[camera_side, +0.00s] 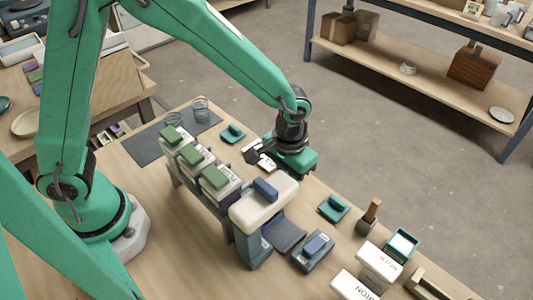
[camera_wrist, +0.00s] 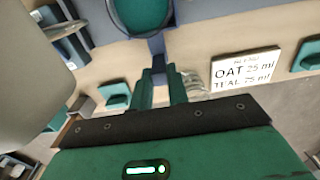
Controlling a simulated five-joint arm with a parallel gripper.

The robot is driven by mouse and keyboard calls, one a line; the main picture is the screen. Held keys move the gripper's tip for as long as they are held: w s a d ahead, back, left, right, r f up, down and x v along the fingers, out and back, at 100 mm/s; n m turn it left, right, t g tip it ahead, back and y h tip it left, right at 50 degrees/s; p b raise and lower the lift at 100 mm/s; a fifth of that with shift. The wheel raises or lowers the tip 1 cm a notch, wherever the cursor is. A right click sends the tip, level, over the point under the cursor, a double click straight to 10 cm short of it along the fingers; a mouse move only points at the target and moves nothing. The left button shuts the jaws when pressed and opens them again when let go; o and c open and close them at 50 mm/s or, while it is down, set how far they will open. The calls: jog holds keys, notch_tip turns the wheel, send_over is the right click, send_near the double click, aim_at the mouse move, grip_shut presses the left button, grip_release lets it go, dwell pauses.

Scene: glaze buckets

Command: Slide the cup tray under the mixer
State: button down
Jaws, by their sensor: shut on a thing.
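In the side view the mixer (camera_side: 265,207) has a cream head with a blue top, above a dark base plate (camera_side: 284,236). My gripper (camera_side: 264,155) is low over the table just behind it. In the wrist view my gripper's fingers (camera_wrist: 158,85) are shut on the blue-grey tab of the cup tray (camera_wrist: 157,45). A round green cup (camera_wrist: 140,10) shows beyond the tab, cut by the top edge. The rest of the tray is out of frame, and I cannot make it out in the side view.
A white recipe card (camera_wrist: 245,68) lies beside the gripper; it also shows in the side view (camera_side: 266,164). Green-topped containers (camera_side: 190,154) line the rack left of the mixer. A blue-grey scale (camera_side: 313,250) and teal tubs (camera_side: 333,207) stand to the right.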

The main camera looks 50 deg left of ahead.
jog(key=shift+d, duration=0.1)
jog(key=shift+d+r, duration=0.1)
jog(key=shift+d, duration=2.3)
jog(key=c, duration=1.5)
grip_release()
jog(key=shift+o, duration=0.2)
notch_tip(320, 180, up, 7)
jog(key=shift+a, duration=0.1)
